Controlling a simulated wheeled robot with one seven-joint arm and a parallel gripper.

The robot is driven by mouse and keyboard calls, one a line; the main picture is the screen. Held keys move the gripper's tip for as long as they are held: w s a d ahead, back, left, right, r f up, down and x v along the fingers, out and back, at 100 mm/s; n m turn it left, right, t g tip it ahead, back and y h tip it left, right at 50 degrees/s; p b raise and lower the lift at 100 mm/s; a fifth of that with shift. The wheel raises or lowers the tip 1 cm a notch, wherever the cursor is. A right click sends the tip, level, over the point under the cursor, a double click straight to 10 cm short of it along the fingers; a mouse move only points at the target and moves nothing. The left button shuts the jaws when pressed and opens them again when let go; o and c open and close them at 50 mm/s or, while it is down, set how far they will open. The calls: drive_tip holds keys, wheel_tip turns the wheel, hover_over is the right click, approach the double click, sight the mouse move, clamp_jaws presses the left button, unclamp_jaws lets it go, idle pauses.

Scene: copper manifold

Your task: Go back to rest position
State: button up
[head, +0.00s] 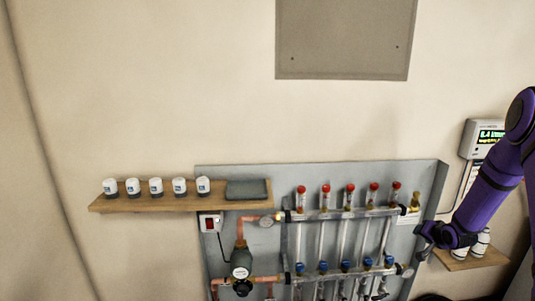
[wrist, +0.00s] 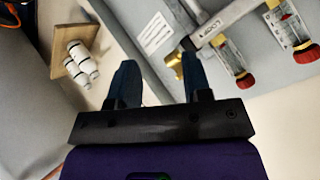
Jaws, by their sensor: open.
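My gripper (head: 428,241) is at the right side of the head view, at the end of my purple arm, in front of the right edge of the grey manifold panel (head: 262,172). In the wrist view my gripper (wrist: 160,78) has its two dark fingers spread apart with nothing between them. A brass fitting (wrist: 174,59) at the end of the manifold's upper bar shows near the right fingertip; I cannot tell whether they touch.
The manifold carries red-capped valves (head: 350,193) and blue valves (head: 345,266). A wooden shelf (head: 140,205) at left holds several white-capped jars. A small shelf (head: 468,262) with white bottles and a wall display (head: 483,138) are at right.

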drive_tip(key=s+a+r+n+g+h, duration=0.1)
drive_tip(key=s+a+r, duration=0.35)
drive_tip(key=r, duration=0.55)
drive_tip(key=s+a+r+n+g, duration=0.1)
drive_tip(key=s+a+r, duration=0.3)
drive_tip(key=r, duration=0.6)
drive_tip(key=s+a+r+n+g+h, duration=0.1)
drive_tip(key=s+a+r+n, duration=0.1)
drive_tip(key=a+r, duration=0.6)
drive_tip(key=s+a+r+n+y, duration=0.1)
drive_tip(key=s+a+r, duration=0.2)
drive_tip(key=s, duration=0.7)
drive_tip(key=s+a+r+n+g, duration=0.1)
drive_tip(key=s+a+r, duration=0.3)
drive_tip(key=s, duration=0.7)
drive_tip(key=s+a+r+n+g+y, duration=0.1)
drive_tip(key=s+a+r, duration=0.3)
drive_tip(key=s, duration=0.7)
drive_tip(key=shift+a+n+y, duration=0.3)
drive_tip(key=shift+a+n, duration=0.15)
drive_tip(key=shift+n, duration=0.05)
